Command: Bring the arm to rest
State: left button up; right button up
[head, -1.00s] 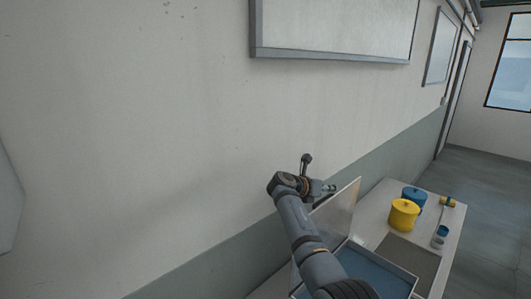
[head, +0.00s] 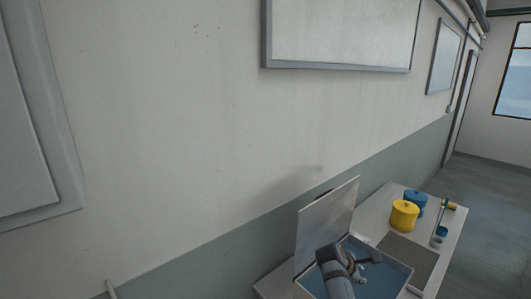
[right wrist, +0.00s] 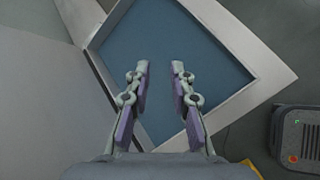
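My right gripper (head: 368,268) is over the open ultrasonic tank (head: 401,291) in the head view. In the right wrist view its two fingers (right wrist: 160,68) stand apart with nothing between them. The tank's blue inside (right wrist: 168,45) and pale rim (right wrist: 255,88) show beyond the fingers. The tank's lid (head: 325,222) stands raised on its wall side. I cannot tell how high the gripper is above the tank floor. My left gripper is not in view.
A yellow pot (head: 404,215), a blue pot (head: 416,200) and a small blue cup (head: 440,232) stand on the table (head: 377,207) beyond the tank. A grey mat (head: 412,258) lies bare beside it. A grey box with small lights (right wrist: 298,140) shows in the right wrist view.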

jog(key=s+f+m+y, duration=0.2)
jog(key=s+f+m, duration=0.2)
jog(key=s, duration=0.4)
jog(key=s+f+m+y, duration=0.1)
jog(key=s+f+m, duration=0.3)
jog(key=s, duration=0.4)
jog(key=s+a+r+m+g+y, duration=0.1)
jog(key=s+a+m+y, duration=0.2)
jog(key=s, duration=0.5)
jog(key=s+a+r+m+y, duration=0.1)
jog(key=s+a+r+m, duration=0.2)
jog(key=s, duration=0.4)
notch_tip(320, 180, down, 34)
jog(key=s+d+m+g+b, duration=0.1)
jog(key=s+d+m+b, duration=0.15)
jog(key=b, duration=0.45)
pick_arm(q)
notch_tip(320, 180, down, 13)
jog(key=b, duration=0.5)
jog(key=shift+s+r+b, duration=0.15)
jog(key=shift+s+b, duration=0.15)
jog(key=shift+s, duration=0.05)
pick_arm(e)
jog(key=s+d+f+g, duration=0.1)
jog(key=s+f, duration=1.8)
jog(key=f, duration=0.3)
jog(key=shift+d+f+n, duration=0.25)
jog(key=shift+d+n, duration=0.05)
jog(key=shift+n, duration=0.05)
